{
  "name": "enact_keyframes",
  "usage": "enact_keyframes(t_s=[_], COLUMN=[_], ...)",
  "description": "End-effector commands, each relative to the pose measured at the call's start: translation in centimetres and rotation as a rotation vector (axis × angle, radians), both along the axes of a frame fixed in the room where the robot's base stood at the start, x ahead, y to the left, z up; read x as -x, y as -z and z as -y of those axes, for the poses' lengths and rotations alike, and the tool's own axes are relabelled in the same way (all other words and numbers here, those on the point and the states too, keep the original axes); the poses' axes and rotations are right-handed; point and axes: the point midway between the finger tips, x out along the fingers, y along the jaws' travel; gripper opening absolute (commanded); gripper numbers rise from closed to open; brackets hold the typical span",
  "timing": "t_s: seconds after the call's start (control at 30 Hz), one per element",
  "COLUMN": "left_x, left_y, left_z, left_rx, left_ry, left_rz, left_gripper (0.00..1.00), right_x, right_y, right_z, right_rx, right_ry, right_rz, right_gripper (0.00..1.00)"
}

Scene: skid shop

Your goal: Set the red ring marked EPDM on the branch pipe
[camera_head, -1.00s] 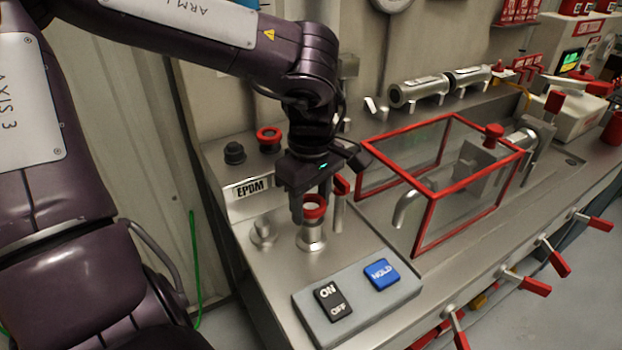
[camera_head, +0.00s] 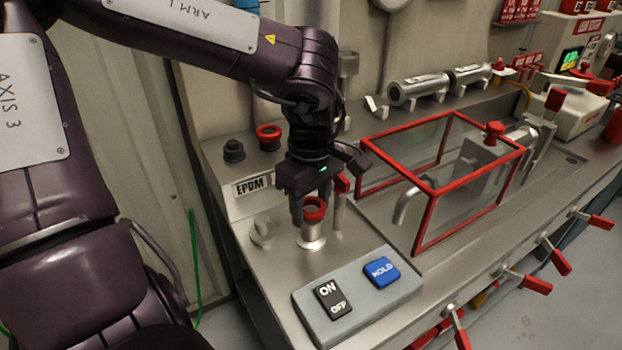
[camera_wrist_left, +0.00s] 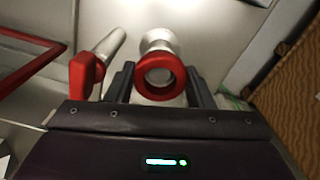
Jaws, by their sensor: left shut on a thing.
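A red ring (camera_head: 314,210) is between the fingers of my left gripper (camera_head: 314,213), which is shut on it. The ring sits at the top of the short silver branch pipe (camera_head: 312,240), roughly in line with it. Whether it is fully seated I cannot tell. In the left wrist view the ring (camera_wrist_left: 161,96) shows end-on between the dark fingers (camera_wrist_left: 160,88), with the pipe's silver flare (camera_wrist_left: 157,40) beyond it. No marking is readable on the ring. An EPDM label (camera_head: 249,186) is on the raised block behind. My right gripper is not in view.
A red-handled lever (camera_head: 341,186) stands close right of the gripper. Another red ring (camera_head: 268,131) and a black knob (camera_head: 234,151) sit on the block. A switch box (camera_head: 345,310) lies in front, and a red-framed clear guard (camera_head: 428,222) stands to the right.

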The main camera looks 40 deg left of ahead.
Motion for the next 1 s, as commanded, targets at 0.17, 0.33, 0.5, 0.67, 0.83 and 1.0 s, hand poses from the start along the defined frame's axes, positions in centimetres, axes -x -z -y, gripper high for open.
enact_keyframes(t_s=[0.17, 0.33, 0.5, 0.67, 0.83, 1.0], left_x=[0.0, 0.01, 0.0, -0.01, 0.0, -0.01], left_y=[0.04, 0.41, 0.78, 0.8, 0.79, 0.79], left_z=[0.0, -0.01, -0.03, -0.02, -0.02, -0.01], left_rx=[0.0, 0.0, -0.001, 0.0, 0.0, 0.0], left_ry=[0.0, 0.0, -0.001, 0.0, 0.0, 0.0], left_rz=[0.0, 0.0, 0.0, 0.0, 0.0, 0.0], left_gripper=[0.31, 0.31, 0.31, 0.31, 0.31, 0.67], right_x=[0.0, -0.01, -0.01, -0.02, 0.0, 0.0], right_y=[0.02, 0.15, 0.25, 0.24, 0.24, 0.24], right_z=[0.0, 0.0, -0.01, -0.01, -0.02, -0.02], right_rx=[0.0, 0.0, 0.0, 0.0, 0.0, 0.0], right_ry=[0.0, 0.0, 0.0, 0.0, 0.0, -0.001], right_rz=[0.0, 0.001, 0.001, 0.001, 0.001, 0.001], right_gripper=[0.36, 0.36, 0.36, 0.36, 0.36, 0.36])
